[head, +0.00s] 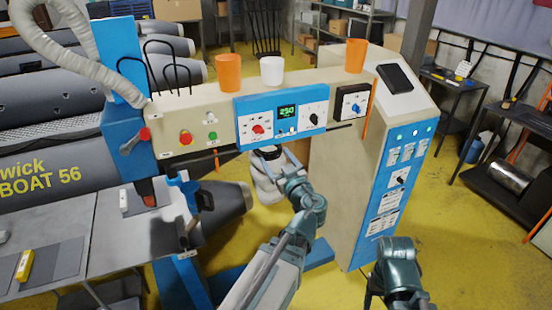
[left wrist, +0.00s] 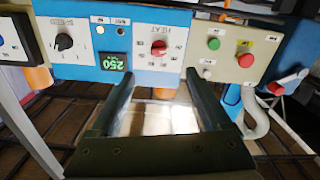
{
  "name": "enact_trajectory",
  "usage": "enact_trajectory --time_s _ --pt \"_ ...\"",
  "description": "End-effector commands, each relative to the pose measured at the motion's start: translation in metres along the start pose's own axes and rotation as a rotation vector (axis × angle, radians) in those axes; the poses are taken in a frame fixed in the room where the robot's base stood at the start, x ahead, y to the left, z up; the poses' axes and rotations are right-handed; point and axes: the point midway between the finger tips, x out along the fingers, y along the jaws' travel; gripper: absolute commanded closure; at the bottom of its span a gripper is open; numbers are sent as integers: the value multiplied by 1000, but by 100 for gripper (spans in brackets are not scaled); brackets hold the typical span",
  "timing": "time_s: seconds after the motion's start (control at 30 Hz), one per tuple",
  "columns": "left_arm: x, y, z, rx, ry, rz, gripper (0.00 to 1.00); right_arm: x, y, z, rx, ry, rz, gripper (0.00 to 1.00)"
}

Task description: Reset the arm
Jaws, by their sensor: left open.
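My left gripper (head: 268,154) reaches up to the lower edge of the blue control panel (head: 243,108) on the beige machine. In the left wrist view, the dark fingers of my left gripper (left wrist: 160,85) are spread apart with nothing between them. The red heat knob (left wrist: 158,47) lies just beyond and above the fingertips, apart from them as far as I can tell. It also shows in the head view (head: 258,129). Part of my right arm (head: 400,268) shows at the lower right; its gripper cannot be made out.
A lit green display (head: 287,112) and a black knob (head: 316,119) sit on the panel. Orange cups (head: 229,73) and a white cup (head: 272,71) stand on top.

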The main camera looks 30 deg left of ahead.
Motion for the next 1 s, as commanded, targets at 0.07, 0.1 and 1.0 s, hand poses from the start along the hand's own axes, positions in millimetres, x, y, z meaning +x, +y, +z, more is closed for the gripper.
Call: enact_trajectory --time_s 0.07,0.1,1.0 --pt "0 0 0 0 0 0 19 0 0 0 0 0 0 33" --pt "0 0 0 0 0 0 19 0 0 0 0 0 0 33" --pt "-266 -16 251 1032 -1308 456 19 37 -4 -2 1 0 0 33"
